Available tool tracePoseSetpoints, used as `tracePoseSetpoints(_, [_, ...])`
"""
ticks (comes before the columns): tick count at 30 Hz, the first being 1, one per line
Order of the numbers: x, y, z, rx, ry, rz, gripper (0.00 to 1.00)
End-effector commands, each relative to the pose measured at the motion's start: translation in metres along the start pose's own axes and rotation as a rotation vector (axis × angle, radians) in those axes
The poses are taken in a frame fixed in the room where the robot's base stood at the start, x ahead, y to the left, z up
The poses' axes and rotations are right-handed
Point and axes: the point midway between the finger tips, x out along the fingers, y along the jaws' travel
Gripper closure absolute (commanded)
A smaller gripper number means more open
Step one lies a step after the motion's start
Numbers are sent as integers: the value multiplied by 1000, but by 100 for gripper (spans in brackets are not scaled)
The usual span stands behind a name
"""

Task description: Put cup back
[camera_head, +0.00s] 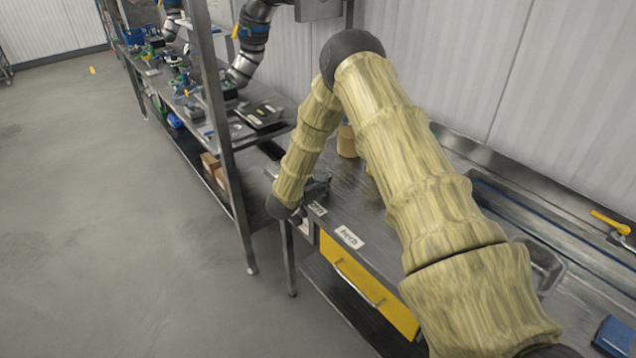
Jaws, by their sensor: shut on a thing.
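My gripper (318,186) is dark and small at the left end of the metal workbench (345,190), low over its top. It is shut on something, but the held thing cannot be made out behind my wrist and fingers. A tan, round container (347,141) stands on the bench behind my gripper, partly hidden by my arm. I cannot tell whether it is a cup. No other cup can be made out.
White labels (349,237) lie along the bench's front edge, above a yellow drawer (365,285). A metal sink or pan (543,265), a yellow-handled tool (611,222) and a blue item (615,336) are at right. A shelf rack (222,140) stands close at left.

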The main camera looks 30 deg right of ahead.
Motion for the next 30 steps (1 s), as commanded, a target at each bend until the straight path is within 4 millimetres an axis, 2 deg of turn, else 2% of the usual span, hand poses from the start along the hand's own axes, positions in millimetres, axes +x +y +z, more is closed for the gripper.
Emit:
tracePoseSetpoints(1, [1, 0, 2, 0, 0, 0, 81])
tracePoseSetpoints(2, [0, 0, 1, 0, 0, 0, 46])
tracePoseSetpoints(4, [0, 0, 1, 0, 0, 0, 33])
tracePoseSetpoints(5, [0, 0, 1, 0, 0, 0, 30])
tracePoseSetpoints(17, [-1, 0, -3, 0, 0, 0, 30])
tracePoseSetpoints(19, [-6, 0, 0, 0, -1, -1, 30])
tracePoseSetpoints(23, [-24, -1, 1, 0, 0, -2, 30])
tracePoseSetpoints(30, [-68, -1, 1, 0, -1, -2, 30])
